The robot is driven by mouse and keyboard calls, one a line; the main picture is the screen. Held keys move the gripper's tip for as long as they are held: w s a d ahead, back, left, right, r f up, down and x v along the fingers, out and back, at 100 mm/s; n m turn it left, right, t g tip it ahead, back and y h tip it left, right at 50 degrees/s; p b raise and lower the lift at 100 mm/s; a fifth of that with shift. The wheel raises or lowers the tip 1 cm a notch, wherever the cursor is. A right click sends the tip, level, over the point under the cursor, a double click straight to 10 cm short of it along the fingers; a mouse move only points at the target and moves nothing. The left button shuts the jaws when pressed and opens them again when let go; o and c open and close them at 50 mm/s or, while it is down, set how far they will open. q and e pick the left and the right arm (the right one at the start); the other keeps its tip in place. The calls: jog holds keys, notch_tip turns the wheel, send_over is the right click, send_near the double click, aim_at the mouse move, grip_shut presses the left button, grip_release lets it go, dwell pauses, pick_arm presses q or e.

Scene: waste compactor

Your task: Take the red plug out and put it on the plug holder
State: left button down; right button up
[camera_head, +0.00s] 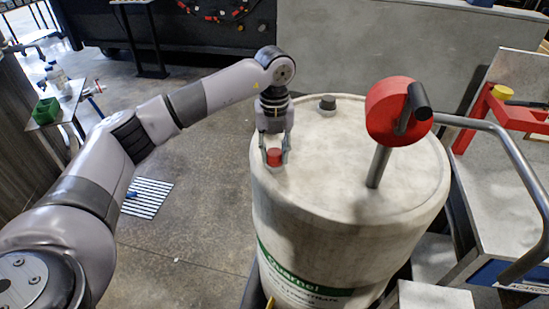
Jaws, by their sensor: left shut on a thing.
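The red plug (273,156) is at the left edge of the top of a large white drum (330,205). My left gripper (274,153) points down over it, with one finger on each side, shut on the plug. The plug looks upright and low at the drum top; I cannot tell whether it is still seated in its hole. A dark grey plug (327,103) stands at the far side of the drum top. I cannot make out the plug holder for certain. My right gripper is not in view.
A red round part with a grey pipe (378,165) stands on the drum's right side. A curved grey rail (510,150) runs on the right, by a table with a red frame (520,115). A small table with a green box (46,110) is far left. Open floor lies left of the drum.

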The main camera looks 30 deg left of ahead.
pick_arm(q)
jog(key=shift+n+p, duration=0.3)
jog(key=shift+n, duration=0.8)
jog(key=n, duration=0.3)
jog(key=c, duration=1.1)
grip_release()
jog(key=shift+c, duration=0.4)
